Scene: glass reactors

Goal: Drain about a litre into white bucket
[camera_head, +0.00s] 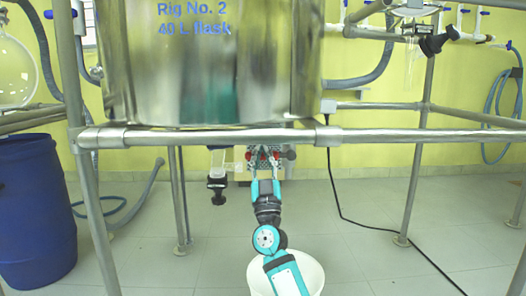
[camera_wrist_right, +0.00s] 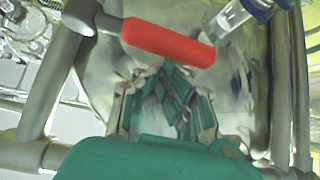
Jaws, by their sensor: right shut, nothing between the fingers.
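A steel vessel (camera_head: 210,75) marked "Rig No. 2 40 L flask" hangs in the pipe frame. My right gripper (camera_head: 264,160) is below its frame bar, shut and empty. In the right wrist view, a red valve handle (camera_wrist_right: 168,42) lies across the view just beyond the gripper's fingertips (camera_wrist_right: 172,84); I cannot tell whether they touch. In the head view only small red patches show by the fingers. The white bucket (camera_head: 313,272) stands on the floor, partly hidden by my right arm. Its contents are not visible. My left gripper is not in view.
A frame bar (camera_head: 230,137) crosses in front of the vessel, with legs on both sides. A black-ended fitting (camera_head: 217,188) hangs left of my gripper. A blue drum (camera_head: 35,215) stands at left. A black cable (camera_head: 365,225) crosses the floor at right, which is otherwise mostly clear.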

